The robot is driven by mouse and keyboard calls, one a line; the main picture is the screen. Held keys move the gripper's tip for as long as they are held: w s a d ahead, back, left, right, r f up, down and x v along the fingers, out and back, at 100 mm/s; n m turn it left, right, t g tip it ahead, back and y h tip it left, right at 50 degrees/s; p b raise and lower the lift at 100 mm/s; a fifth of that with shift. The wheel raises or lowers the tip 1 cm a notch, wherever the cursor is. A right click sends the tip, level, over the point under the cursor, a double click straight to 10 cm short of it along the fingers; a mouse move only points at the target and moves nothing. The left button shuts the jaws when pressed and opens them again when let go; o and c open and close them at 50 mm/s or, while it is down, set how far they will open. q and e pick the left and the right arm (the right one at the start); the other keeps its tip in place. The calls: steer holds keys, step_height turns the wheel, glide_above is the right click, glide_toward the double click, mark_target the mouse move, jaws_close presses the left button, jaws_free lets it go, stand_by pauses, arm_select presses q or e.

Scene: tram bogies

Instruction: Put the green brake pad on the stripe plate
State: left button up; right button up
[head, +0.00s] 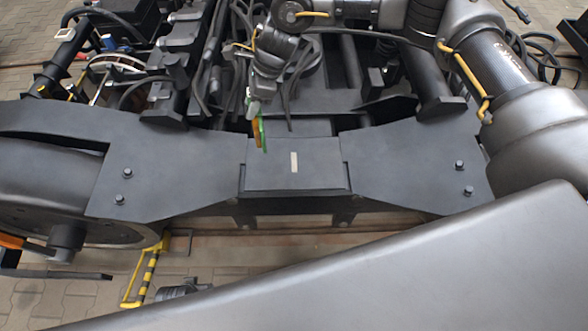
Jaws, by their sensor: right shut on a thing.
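The green brake pad (263,135) is in the head view, with a green edge and an orange-brown face. My right gripper (254,108) comes down from the top and is shut on its upper end. The pad hangs roughly upright over the left back part of the stripe plate (268,177). This plate is dark grey, with a short pale stripe in its middle. Whether the pad's lower end touches the plate I cannot tell. My left gripper is not in view.
The plate lies between two dark frame arms (170,172) with bolts. Behind are cables, hoses and beams of the bogie. A wheel (50,195) is at the left. A yellow-black striped bar (146,275) stands on the paved floor in front.

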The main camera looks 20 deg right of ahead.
arm_select(q)
steer(key=shift+w+d+r, duration=0.1)
steer(key=shift+w+r, duration=0.05)
steer(key=shift+r, duration=0.1)
arm_select(e)
steer(key=s+d+f+m, duration=0.1)
steer(key=s+d+f, duration=0.3)
steer(key=d+f, duration=0.5)
step_height(320, 180, down, 4)
steer(key=shift+d+r+t, duration=0.2)
steer(key=shift+t, duration=0.1)
steer(key=shift+s+f, duration=0.15)
stand_by(0.4)
steer(key=o, duration=0.8)
steer(key=shift+o, duration=1.4)
arm_select(q)
steer(key=shift+r, duration=0.25)
